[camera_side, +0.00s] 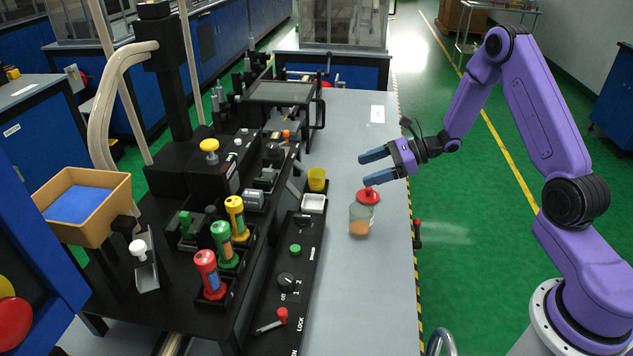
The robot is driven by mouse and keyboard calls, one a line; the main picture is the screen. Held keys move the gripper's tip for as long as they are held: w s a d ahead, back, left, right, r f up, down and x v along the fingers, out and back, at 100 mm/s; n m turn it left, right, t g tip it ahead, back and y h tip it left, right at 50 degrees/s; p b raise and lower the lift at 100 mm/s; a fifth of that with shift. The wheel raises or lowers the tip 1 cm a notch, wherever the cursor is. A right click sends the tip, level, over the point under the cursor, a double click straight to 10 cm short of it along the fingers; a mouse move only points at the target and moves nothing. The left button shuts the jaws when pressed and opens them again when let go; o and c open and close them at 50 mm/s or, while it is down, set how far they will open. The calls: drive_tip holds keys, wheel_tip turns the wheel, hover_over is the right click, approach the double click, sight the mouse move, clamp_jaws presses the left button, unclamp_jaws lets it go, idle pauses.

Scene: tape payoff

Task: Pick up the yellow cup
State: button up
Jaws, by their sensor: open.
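The yellow cup (317,179) is small and stands at the right edge of the black machine, just behind a small white square container (313,203). My gripper (366,168) is to the right of the cup, above the grey table, with its blue fingers pointing left toward the cup. The fingers are apart with nothing between them, and a clear gap separates them from the cup.
A jar with a red lid (367,197) stands on the grey table (362,290) just below my gripper in the picture. Red, green and yellow cylinders (222,245) stand on the black machine (185,320). A black panel with knobs (287,283) lies along its edge.

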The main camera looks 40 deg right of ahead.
drive_tip(key=d, duration=0.1)
drive_tip(key=w+d+f+m+t, duration=0.1)
drive_tip(key=d+m+h, duration=0.1)
drive_tip(key=shift+w+d+f+t, duration=0.2)
drive_tip(key=shift+d+t, duration=0.1)
drive_tip(key=shift+d, duration=0.05)
drive_tip(key=shift+w+d+f+m, duration=0.1)
drive_tip(key=shift+w+f+m, duration=0.1)
drive_tip(key=shift+m, duration=0.1)
approach(316, 176)
drive_tip(key=a, duration=0.2)
drive_tip(key=a+f, duration=0.1)
drive_tip(key=a, duration=0.1)
drive_tip(key=shift+w+f, duration=0.1)
drive_tip(key=shift+w, duration=0.25)
drive_tip(key=shift+r+x, duration=0.2)
drive_tip(key=shift+x, duration=1.2)
drive_tip(key=shift+r+x, duration=0.25)
drive_tip(key=shift+x, duration=1.1)
drive_tip(key=shift+w+a, duration=0.1)
drive_tip(key=shift+w, duration=0.1)
drive_tip(key=c, duration=1)
